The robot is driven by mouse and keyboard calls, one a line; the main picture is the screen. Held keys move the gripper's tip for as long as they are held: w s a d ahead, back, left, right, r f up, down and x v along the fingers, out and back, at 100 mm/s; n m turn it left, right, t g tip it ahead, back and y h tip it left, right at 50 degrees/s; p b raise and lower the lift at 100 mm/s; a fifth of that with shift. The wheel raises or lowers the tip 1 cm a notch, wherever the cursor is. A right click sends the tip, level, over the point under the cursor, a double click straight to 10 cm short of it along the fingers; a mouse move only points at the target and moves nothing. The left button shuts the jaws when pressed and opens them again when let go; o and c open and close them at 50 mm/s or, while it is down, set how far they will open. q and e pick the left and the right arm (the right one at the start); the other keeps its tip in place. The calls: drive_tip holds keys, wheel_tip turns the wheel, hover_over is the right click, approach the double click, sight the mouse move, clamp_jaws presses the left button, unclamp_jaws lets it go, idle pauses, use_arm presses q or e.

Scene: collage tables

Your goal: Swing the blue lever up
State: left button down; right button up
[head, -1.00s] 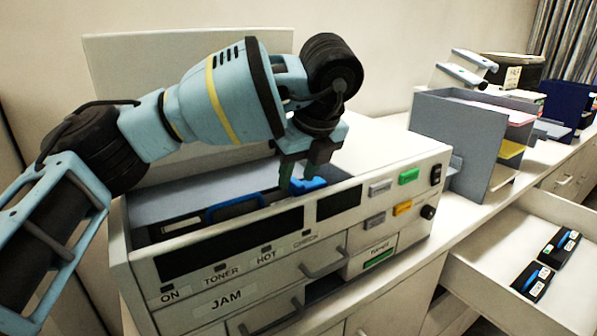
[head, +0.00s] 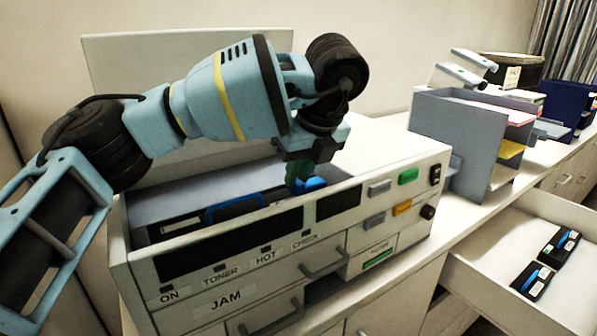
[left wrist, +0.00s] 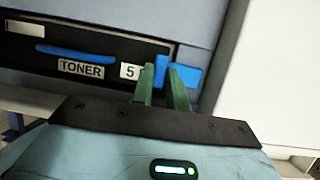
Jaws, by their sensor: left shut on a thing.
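The blue lever (head: 311,183) is inside the open top of the white printer, at the right end of the toner bay. It also shows in the left wrist view (left wrist: 187,77), beside the black toner cartridge (left wrist: 88,55) marked TONER 5. My left gripper (head: 300,184) reaches down into the bay from above, its green fingers shut on the lever. In the left wrist view the fingers (left wrist: 164,84) stand close together with blue between and beside their tips. The fingers partly hide the lever. My right gripper is not in view.
The printer's front wall (head: 231,240) with its dark panels lies just before the gripper. The raised lid (head: 130,75) stands behind the arm. A grey paper sorter (head: 450,140) is to the right. An open drawer (head: 490,285) holds two black cartridges.

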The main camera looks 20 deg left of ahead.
sight(314, 184)
use_arm(q)
drive_tip(key=shift+w+d+r+m+g+y, duration=0.15)
drive_tip(key=shift+w+d+r+g+y, duration=0.2)
drive_tip(key=shift+g, duration=0.2)
drive_tip(key=shift+w+d+r+m+g+y, duration=0.1)
drive_tip(key=shift+w+r+m+g+y, duration=0.1)
drive_tip(key=shift+r+g+y, duration=0.25)
drive_tip(key=shift+w+d+r+m+g+y, duration=0.15)
drive_tip(key=shift+w+d+g+y, duration=0.15)
drive_tip(key=shift+g+y, duration=0.2)
drive_tip(key=shift+w+d+r+m+g+y, duration=0.15)
drive_tip(key=shift+w+g+y, duration=0.1)
drive_tip(key=shift+g+y, duration=0.25)
drive_tip(key=shift+w+d+g, duration=0.15)
drive_tip(key=shift+w+g, duration=0.05)
drive_tip(key=shift+g, duration=0.2)
drive_tip(key=c, duration=1.4)
unclamp_jaws()
